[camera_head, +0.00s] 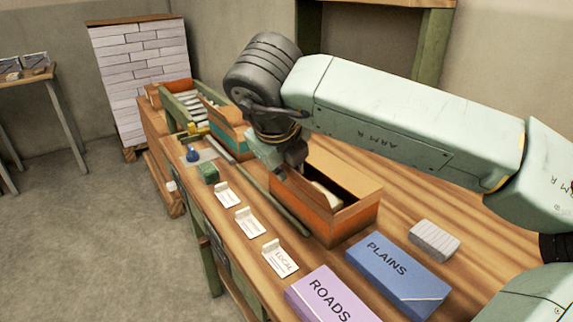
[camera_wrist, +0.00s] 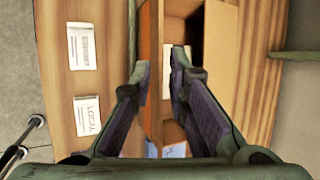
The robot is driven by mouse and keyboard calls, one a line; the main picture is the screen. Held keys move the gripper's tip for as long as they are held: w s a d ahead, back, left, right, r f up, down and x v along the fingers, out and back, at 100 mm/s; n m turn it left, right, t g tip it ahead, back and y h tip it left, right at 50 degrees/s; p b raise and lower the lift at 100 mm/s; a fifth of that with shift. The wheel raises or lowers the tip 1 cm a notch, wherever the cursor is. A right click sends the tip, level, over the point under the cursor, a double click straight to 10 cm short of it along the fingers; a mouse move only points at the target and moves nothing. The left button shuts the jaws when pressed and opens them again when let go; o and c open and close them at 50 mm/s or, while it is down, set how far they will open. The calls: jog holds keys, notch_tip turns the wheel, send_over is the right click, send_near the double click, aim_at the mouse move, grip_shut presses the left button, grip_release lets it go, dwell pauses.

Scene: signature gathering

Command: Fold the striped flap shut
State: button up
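An orange and tan open box (camera_head: 345,222) stands on the wooden workbench below my arm. In the wrist view its orange side wall (camera_wrist: 149,35) runs upward in the picture, close to my left finger. A tan inner or flap panel (camera_wrist: 219,50) lies to the right of the fingers. I cannot make out clear stripes on any flap, so I cannot tell which panel is the striped one. My gripper (camera_head: 283,160) is over the box's far left end. In the wrist view my gripper (camera_wrist: 161,65) is open, with nothing held between its fingers.
White cards, one marked LOCAL (camera_head: 279,257), lie left of the box. A blue PLAINS box (camera_head: 396,277), a purple ROADS box (camera_head: 330,297) and a grey-white bundle (camera_head: 435,240) lie nearer. A teal and orange crate (camera_head: 228,127) stands beyond. Bare bench lies right of the box.

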grip_shut()
jog(key=shift+d, duration=0.1)
dwell(0.3)
jog(key=g+y, duration=0.1)
jog(key=w+d+g+y, duration=0.1)
jog(key=shift+d+r+m+y, duration=0.2)
jog(key=shift+r+m+y, duration=0.1)
jog(key=shift+m, duration=0.1)
jog(key=shift+w+d+f+m+g+y+p, duration=0.4)
jog(key=shift+w+d+g+y, duration=0.25)
jog(key=shift+g+y, duration=0.65)
jog(key=shift+w+d+f+m+g+y+p, duration=0.4)
jog(key=shift+d+g+y, duration=0.4)
jog(key=shift+y, duration=0.95)
jog(key=shift+w+d+f+m+g+y+p, duration=0.4)
jog(key=shift+w+d+g+y, duration=0.45)
jog(key=shift+y, duration=0.7)
jog(key=shift+s+a+g, duration=0.1)
jog(key=shift+s+g, duration=0.15)
jog(key=shift+c, duration=0.8)
grip_release()
